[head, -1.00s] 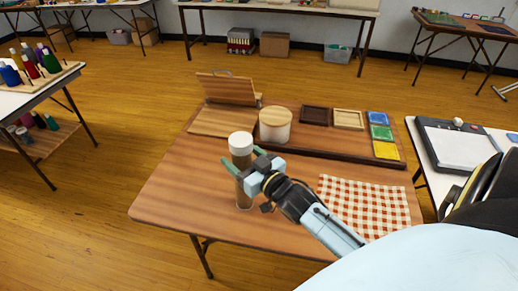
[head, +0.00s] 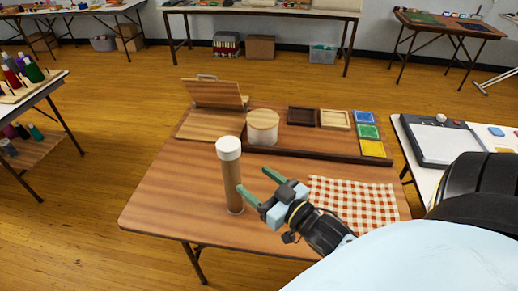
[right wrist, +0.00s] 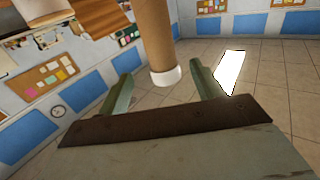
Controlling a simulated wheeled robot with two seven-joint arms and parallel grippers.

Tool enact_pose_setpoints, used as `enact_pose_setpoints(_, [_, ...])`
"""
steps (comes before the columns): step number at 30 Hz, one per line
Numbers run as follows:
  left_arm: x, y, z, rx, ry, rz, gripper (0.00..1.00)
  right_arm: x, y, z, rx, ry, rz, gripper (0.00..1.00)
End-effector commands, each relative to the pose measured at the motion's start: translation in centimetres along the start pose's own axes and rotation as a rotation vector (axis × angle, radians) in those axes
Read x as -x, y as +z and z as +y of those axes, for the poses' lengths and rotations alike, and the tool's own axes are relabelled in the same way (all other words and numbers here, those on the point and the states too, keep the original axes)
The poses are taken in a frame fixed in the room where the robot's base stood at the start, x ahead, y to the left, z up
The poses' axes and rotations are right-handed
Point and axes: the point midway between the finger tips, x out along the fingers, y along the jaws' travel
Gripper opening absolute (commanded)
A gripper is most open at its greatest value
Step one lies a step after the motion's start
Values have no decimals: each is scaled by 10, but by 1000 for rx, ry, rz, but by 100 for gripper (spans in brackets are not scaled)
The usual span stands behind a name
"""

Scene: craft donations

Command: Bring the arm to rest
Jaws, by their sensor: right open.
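A brown tube with a white cap (head: 231,180) stands upright near the front of the wooden table (head: 165,200). My right gripper (head: 254,183) is open and empty, just to the right of the tube, its fingers pointing toward it. In the right wrist view, the tube (right wrist: 156,38) shows beyond and between the spread fingers of the right gripper (right wrist: 163,85), with a gap to them. My left gripper is not in view.
A red-checked cloth (head: 355,203) lies right of the gripper. Behind are a white canister with a wooden lid (head: 262,130), a hinged wooden board (head: 213,95) and a tray (head: 310,150) with small coloured squares. The table's front left is clear.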

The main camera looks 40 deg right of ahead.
Motion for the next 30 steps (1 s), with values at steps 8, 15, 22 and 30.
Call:
enact_pose_setpoints(8, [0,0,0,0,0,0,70,0,0,0,0,0,0,66])
enact_pose_setpoints(15, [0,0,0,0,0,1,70,0,15,-6,1,35,-132,66])
enact_pose_setpoints(22, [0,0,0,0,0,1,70,22,52,-26,17,77,-496,66])
enact_pose_setpoints(30, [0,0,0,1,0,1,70,76,80,-56,47,40,-911,66])
